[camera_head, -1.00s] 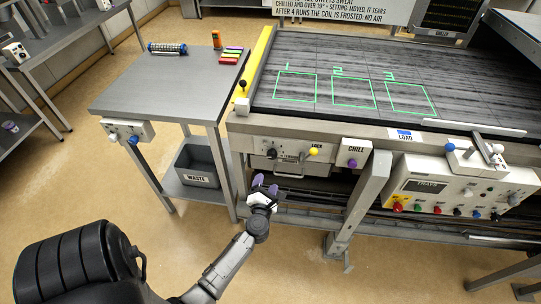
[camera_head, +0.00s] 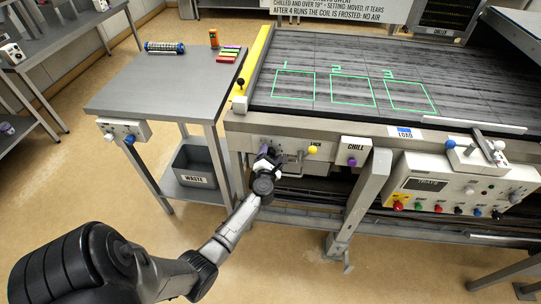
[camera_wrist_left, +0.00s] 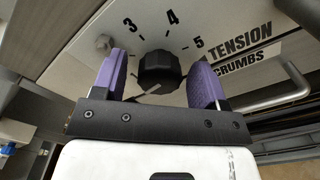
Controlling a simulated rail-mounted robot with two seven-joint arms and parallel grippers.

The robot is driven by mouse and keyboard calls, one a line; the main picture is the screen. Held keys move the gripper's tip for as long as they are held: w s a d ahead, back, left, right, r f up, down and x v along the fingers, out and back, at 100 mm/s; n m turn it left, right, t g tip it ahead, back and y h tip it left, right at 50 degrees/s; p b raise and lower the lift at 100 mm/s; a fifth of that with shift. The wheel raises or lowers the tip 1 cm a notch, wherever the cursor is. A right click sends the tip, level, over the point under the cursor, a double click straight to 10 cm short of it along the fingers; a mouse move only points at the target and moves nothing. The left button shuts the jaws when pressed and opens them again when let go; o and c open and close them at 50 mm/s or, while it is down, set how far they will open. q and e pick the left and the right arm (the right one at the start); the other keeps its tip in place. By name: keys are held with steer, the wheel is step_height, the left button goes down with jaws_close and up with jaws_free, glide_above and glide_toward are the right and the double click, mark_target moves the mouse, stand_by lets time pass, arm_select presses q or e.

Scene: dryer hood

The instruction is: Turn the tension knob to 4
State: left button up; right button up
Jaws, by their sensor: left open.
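The black tension knob (camera_wrist_left: 158,72) sits on a pale panel (camera_wrist_left: 75,55) in the left wrist view, beside the word TENSION. The numbers 3, 4 and 5 show around its top. A pale line runs at its lower left; I cannot tell for sure where the knob points. My left gripper (camera_wrist_left: 160,76) is open, with one purple finger on each side of the knob. Whether the fingers touch it is unclear. In the head view my left gripper (camera_head: 268,158) is at the front panel and hides the knob. My right gripper is not in view.
A yellow knob (camera_head: 312,150) by the LOCK label and the CHILL box (camera_head: 356,150) are to the right of my gripper. A metal leg (camera_head: 360,205) stands further right. The WASTE bin (camera_head: 194,167) is at the left. A bar handle (camera_wrist_left: 285,90) shows in the wrist view.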

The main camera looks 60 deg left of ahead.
arm_select(q)
steer(key=shift+w+a, duration=0.2)
steer(key=shift+a, duration=0.05)
steer(key=c, duration=0.9)
steer(key=shift+c, duration=0.2)
